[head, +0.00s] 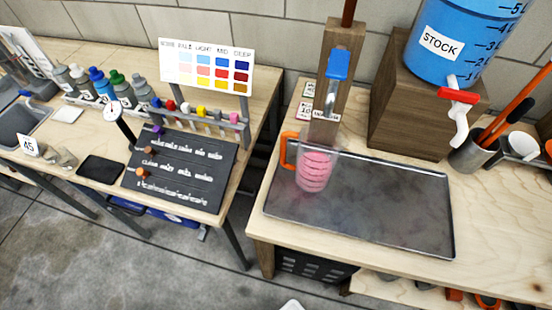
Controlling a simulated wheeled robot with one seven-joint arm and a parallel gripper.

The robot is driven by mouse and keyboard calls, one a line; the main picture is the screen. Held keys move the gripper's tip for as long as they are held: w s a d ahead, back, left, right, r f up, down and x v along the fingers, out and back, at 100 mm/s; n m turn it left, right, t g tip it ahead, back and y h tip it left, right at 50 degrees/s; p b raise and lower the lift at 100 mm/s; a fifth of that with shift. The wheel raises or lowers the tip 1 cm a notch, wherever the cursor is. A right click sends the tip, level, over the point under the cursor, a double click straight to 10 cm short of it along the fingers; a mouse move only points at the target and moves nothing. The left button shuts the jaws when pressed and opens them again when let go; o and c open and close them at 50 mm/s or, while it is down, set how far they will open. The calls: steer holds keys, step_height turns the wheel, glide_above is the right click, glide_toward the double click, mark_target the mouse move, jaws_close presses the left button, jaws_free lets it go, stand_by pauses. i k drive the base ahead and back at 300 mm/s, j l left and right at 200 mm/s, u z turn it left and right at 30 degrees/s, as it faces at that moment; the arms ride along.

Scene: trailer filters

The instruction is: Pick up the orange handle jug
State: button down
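The orange handle jug (314,172) is a clear, upright vessel with pink contents and ring-like bands. Its orange handle (287,150) sticks out to the left. The jug stands at the back left of a dark metal tray (400,225) on the right-hand wooden bench. It is just in front of a wooden post with a blue lever (338,65). My gripper is not seen in this view. A small white shape shows at the bottom edge, and I cannot tell what it is.
A blue STOCK tank (450,50) with a red-handled white tap stands on a wooden block (405,110) at the back right. A grey cup (468,155) holds orange-handled tools. The left bench carries bottles, a colour chart (207,66) and a black board (180,170). A floor gap separates the benches.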

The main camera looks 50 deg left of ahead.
mark_target(321, 144)
steer(key=u, duration=1.45)
steer(key=i+j, duration=0.1)
steer(key=j, duration=0.25)
steer(key=i+j, duration=0.1)
steer(key=j, duration=0.25)
steer(key=i+j, duration=0.15)
steer(key=j, duration=0.15)
steer(key=i+j+u, duration=0.1)
steer(key=j, duration=0.25)
steer(key=i+j, duration=0.1)
steer(key=j, duration=0.25)
